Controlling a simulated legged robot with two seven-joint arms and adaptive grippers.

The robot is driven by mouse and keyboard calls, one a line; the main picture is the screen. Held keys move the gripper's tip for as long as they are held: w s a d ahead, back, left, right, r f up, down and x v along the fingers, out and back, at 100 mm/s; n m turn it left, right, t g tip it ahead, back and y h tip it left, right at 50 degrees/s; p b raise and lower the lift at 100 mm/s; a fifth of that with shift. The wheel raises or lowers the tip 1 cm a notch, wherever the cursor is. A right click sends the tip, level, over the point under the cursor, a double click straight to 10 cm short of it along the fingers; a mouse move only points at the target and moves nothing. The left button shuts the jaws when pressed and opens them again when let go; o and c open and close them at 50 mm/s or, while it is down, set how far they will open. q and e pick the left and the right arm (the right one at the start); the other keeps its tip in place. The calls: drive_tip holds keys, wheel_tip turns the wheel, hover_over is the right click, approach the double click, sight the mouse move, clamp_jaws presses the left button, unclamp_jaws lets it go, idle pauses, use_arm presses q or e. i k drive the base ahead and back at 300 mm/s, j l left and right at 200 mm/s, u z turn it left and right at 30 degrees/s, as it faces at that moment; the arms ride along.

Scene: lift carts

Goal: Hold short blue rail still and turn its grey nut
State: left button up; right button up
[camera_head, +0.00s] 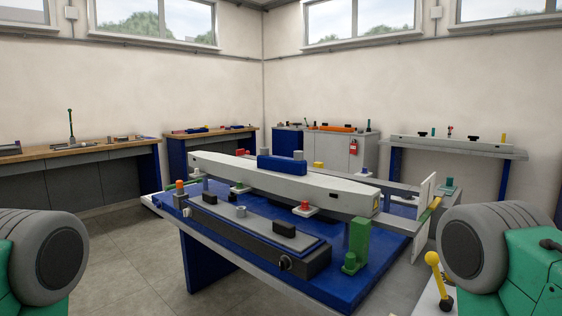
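A short blue block (282,166), which looks like the short blue rail, sits on top of a long light-grey beam (232,172) near the middle of the view. Two small grey pieces stand at its top: one at the left end (264,153) and one at the right end (298,155). I cannot tell which of them is the grey nut. Parts of my own arms, grey and green, show at the lower left and lower right edges. Neither gripper's fingers show, and nothing of mine touches the blue block.
The beam lies over a blue-topped table (353,296). In front of it is a dark rail assembly (245,235) with black knobs. A green post (357,243) and a white upright plate (426,206) stand at the right. Workbenches (75,150) line the walls; floor is open at left.

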sight(262, 150)
drive_tip(key=i+l+z, duration=0.25)
drive_tip(key=i+j+z, duration=0.1)
drive_tip(key=i+z, duration=0.25)
drive_tip(key=i, duration=0.15)
drive_tip(key=i+j+z, duration=0.1)
drive_tip(key=j, duration=0.2)
drive_tip(key=i+j, duration=0.15)
drive_tip(key=j, duration=0.2)
drive_tip(key=i+j+z, duration=0.15)
drive_tip(key=j, duration=0.15)
